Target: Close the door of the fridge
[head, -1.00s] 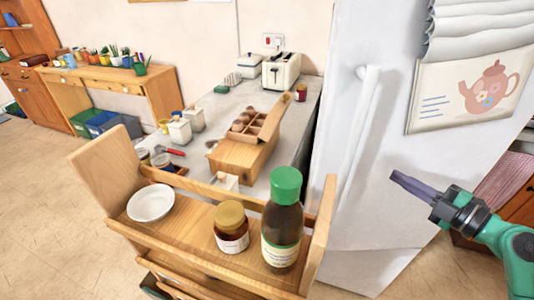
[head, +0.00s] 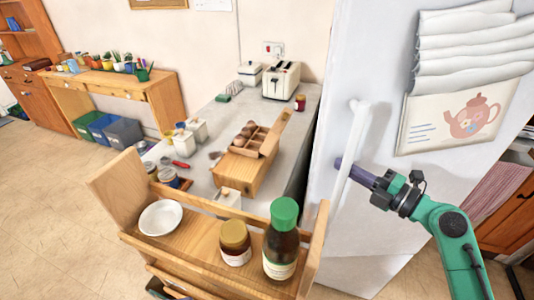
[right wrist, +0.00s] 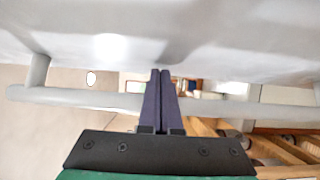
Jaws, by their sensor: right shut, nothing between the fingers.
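The white fridge door (head: 385,90) fills the right part of the head view, with a long upright handle (head: 356,125). How far the door stands open cannot be told. My right gripper (head: 341,162) is shut and empty at the handle. Its dark fingers cross the bar low down, with the tips showing on the bar's left side. In the right wrist view the shut fingers (right wrist: 161,74) cross the handle bar (right wrist: 80,97), with the white door surface (right wrist: 200,30) along the top. Whether they touch the handle is unclear. My left gripper is not in view.
A wooden rack (head: 135,243) with a bowl (head: 160,217), a jar (head: 235,243) and a green-capped bottle (head: 282,240) stands left of the fridge. Behind it is a counter (head: 225,115) with an egg box and toaster. A paper picture (head: 408,130) hangs on the door.

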